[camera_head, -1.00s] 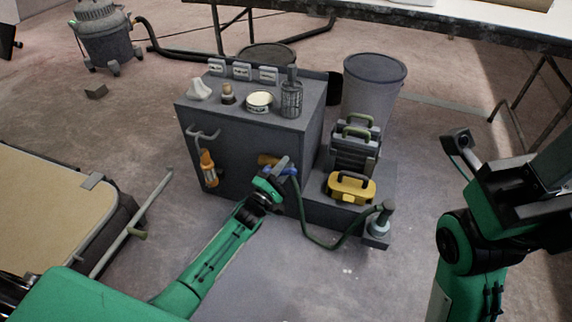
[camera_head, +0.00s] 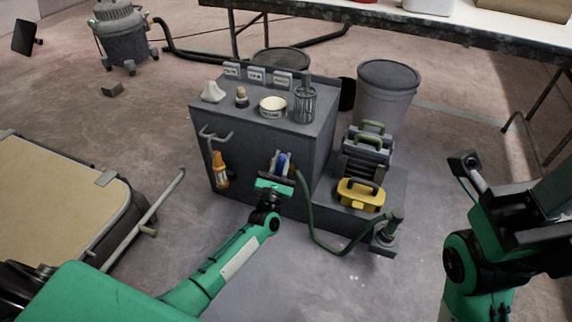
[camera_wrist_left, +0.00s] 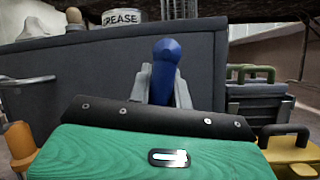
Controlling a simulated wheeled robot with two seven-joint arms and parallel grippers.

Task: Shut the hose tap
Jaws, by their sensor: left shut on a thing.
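The hose tap has a blue lever (camera_head: 283,163) and sits on the front face of the grey cabinet (camera_head: 252,138). My left gripper (camera_head: 282,164) is at the tap with its fingers on either side of the lever, shut on it. In the left wrist view the blue lever (camera_wrist_left: 164,70) stands upright between the two grey fingers. The tap's body is mostly hidden behind the gripper. A green hose (camera_head: 312,222) hangs from the tap and loops right. My right arm (camera_head: 500,225) is at the right; its fingers cannot be made out.
An orange lamp (camera_head: 221,170) hangs from a hook left of the tap. A yellow case (camera_head: 360,195) and stacked dark cases (camera_head: 368,150) stand to the right. A grease tin (camera_head: 273,106) and other items stand on the cabinet. The floor in front is clear.

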